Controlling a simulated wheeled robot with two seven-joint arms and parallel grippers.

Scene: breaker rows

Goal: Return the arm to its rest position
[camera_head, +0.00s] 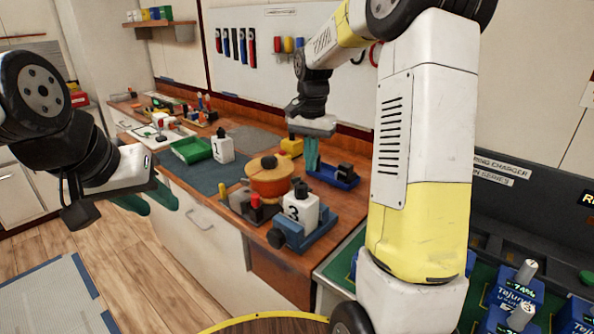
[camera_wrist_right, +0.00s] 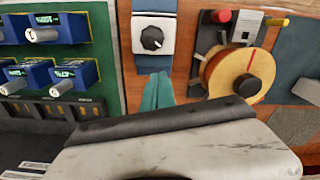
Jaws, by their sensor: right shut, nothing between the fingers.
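My right arm comes in from the upper right in the head view, bent high over the bench. Its gripper (camera_head: 312,155) has green fingers pointing down, closed together and empty, above the bench near the blue tray. The same closed fingers show in the right wrist view (camera_wrist_right: 157,90), just below the white block with a black knob (camera_wrist_right: 151,39). My left gripper (camera_head: 150,203) hangs at the left in front of the bench. Its two green fingers look apart with nothing between them.
On the wooden bench stand an orange round part (camera_head: 270,180), a white block marked 3 (camera_head: 297,212) in a blue holder, a blue tray (camera_head: 333,177) and a green bin (camera_head: 190,150). Blue breakers (camera_head: 515,290) sit on a green panel at right.

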